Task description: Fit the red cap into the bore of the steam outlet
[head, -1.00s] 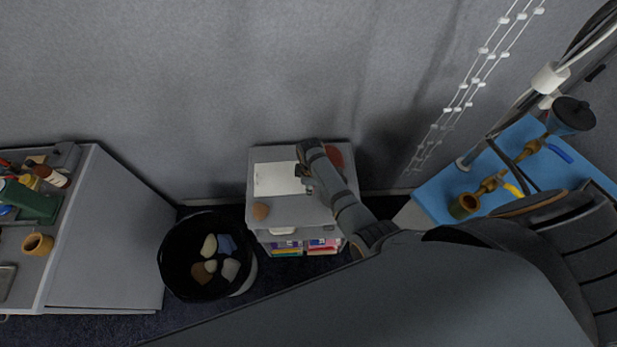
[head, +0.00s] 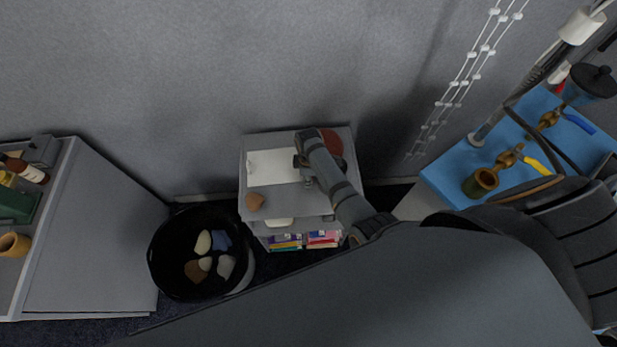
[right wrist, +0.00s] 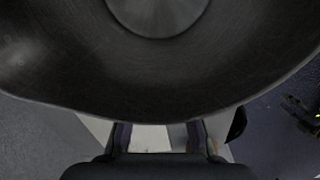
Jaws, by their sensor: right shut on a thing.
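Brass fittings with a yellow lever (head: 537,160) stand on the blue-topped stand at the right in the head view. One ends in an open brass mouth (head: 480,183); I cannot tell whether it is the steam outlet. No red cap can be made out. A reddish round thing (head: 330,145) lies on the small cabinet, partly behind my arm. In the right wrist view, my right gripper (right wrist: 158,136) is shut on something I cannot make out. A large dark round shape (right wrist: 160,75) hides its fingertips.
The small grey cabinet (head: 251,160) stands against the wall with a white sheet (head: 272,168) on top. A black bin (head: 165,265) with several lumps is left of it. A cluttered grey cabinet (head: 95,245) is far left. The blue-topped stand (head: 450,178) is at right.

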